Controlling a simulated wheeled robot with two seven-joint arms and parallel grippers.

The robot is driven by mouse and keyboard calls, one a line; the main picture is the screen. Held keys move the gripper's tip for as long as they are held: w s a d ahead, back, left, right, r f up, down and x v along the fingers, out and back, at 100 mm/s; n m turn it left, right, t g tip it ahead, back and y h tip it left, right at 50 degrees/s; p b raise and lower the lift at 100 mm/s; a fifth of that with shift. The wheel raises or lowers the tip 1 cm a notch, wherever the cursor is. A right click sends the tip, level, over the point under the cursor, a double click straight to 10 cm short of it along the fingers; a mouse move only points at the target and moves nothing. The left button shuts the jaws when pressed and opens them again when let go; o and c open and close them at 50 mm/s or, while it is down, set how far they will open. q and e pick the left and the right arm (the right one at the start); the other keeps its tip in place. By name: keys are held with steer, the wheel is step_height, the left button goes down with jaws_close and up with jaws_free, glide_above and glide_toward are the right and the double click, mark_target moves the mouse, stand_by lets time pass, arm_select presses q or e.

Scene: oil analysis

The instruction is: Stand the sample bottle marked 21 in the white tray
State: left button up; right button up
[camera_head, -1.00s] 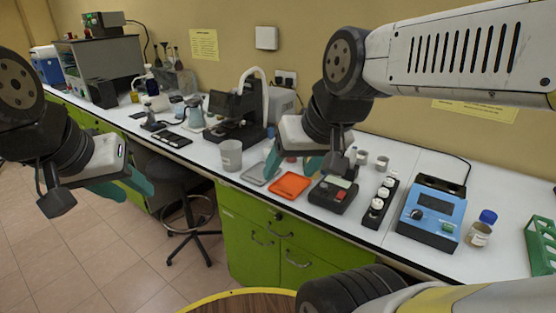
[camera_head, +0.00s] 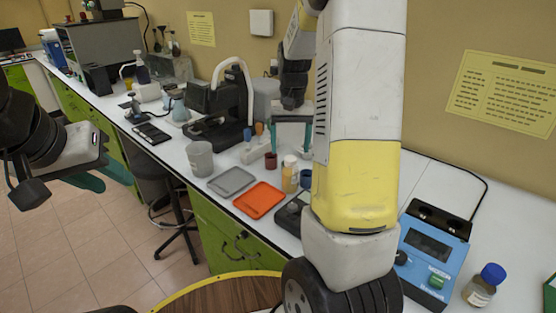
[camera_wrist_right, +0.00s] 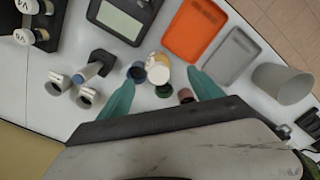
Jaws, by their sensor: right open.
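A bottle with a pale cap and amber contents (camera_head: 290,177) stands on the bench right of the orange tray; its number is not readable. In the right wrist view the bottle (camera_wrist_right: 158,70) is just beyond my fingertips, roughly between them. My right gripper (camera_head: 290,140) is open and empty above and behind the bottle; its teal fingers also show in the right wrist view (camera_wrist_right: 160,90). A pale grey-white tray (camera_head: 231,181) lies left of the orange tray and looks empty; it also shows in the right wrist view (camera_wrist_right: 236,54). My left gripper (camera_head: 102,178) is open and empty, away from the bench.
The orange tray (camera_head: 259,200) lies between the bottle and pale tray. Small cups, including a dark red one (camera_wrist_right: 186,96), surround the bottle. A blue instrument (camera_head: 433,255) and blue-capped bottle (camera_head: 485,285) are at right.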

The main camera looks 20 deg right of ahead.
mark_target(291, 158)
steer(key=shift+w+d+f, duration=0.35)
steer(key=shift+f, duration=0.1)
steer(key=shift+w+f, duration=0.1)
steer(key=shift+f, duration=0.25)
step_height(291, 158, down, 7)
steer(key=shift+a, duration=0.1)
steer(key=shift+c, duration=0.4)
steer(key=shift+r, duration=0.1)
jaws_close()
